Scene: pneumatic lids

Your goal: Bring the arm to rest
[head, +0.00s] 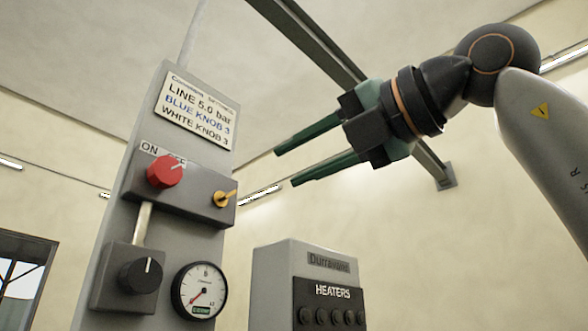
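My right gripper (288,167) is raised in the head view, its arm coming in from the right. Its two green fingers point left and are spread apart with nothing between them. In the picture the fingertips lie to the right of the grey panel (111,221), near its red knob (165,171) and yellow lever (223,199); the distance in depth is hard to tell. My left gripper is not in view.
The panel carries a sign (196,111), a black knob (140,276) and a round gauge (199,291) with its needle toward the lower left. A grey heaters box (272,282) stands to the right. A dark beam (312,46) crosses behind the arm.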

